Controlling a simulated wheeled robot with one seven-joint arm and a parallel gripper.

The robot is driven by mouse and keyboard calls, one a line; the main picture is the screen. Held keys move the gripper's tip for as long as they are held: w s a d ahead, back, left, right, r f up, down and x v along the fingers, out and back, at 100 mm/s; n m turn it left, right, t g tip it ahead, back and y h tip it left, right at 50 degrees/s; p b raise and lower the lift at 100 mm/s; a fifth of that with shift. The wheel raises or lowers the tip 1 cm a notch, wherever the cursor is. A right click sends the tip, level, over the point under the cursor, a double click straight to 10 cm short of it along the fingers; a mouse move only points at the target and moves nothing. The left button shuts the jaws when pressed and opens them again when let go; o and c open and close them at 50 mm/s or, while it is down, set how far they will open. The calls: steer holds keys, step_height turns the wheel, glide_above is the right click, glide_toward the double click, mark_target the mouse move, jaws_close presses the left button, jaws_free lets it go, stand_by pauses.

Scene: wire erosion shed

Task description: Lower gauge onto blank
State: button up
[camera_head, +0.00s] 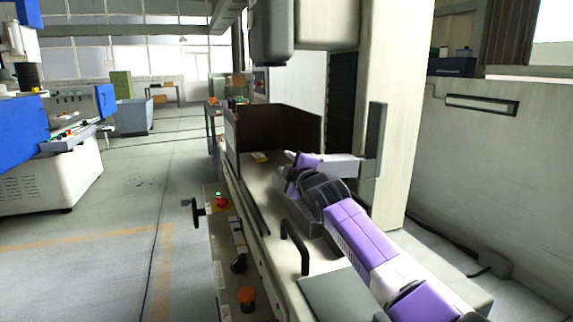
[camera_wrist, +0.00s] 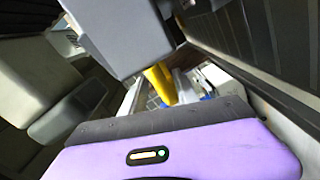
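My arm reaches over the machine bed in the head view, and its purple and dark hand end is near the brown guard box; the fingers cannot be made out there. In the wrist view my gripper (camera_wrist: 165,95) is partly hidden behind the purple wrist housing. A yellow piece (camera_wrist: 160,84) shows just beyond the housing, beside pale metal and blue parts. I cannot tell whether it is the gauge or whether my gripper holds it. A small yellow item (camera_head: 260,157) shows on the bed inside the guard in the head view. I cannot identify the blank with certainty.
A brown guard box (camera_head: 275,128) walls the far end of the machine bed (camera_head: 262,186). A grey block (camera_wrist: 122,32) stands close in the wrist view. The machine column (camera_head: 388,90) rises on the right. A black handle (camera_head: 294,245) stands on the near side.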

steer(key=shift+r, duration=0.15)
steer(key=shift+s+p, duration=0.15)
steer(key=shift+p, duration=0.25)
steer(key=shift+s+d+r+p, duration=0.2)
steer(key=shift+s+p, duration=0.4)
steer(key=shift+p, duration=0.35)
steer(key=p+v, duration=0.4)
steer(key=p, duration=0.1)
steer(key=shift+s+d+f, duration=0.1)
steer(key=shift+s+d, duration=0.1)
steer(key=shift+s, duration=0.1)
steer(key=shift+p+v, duration=0.4)
steer(key=shift+v, duration=0.35)
steer(key=shift+f, duration=0.2)
steer(key=shift+s, duration=0.1)
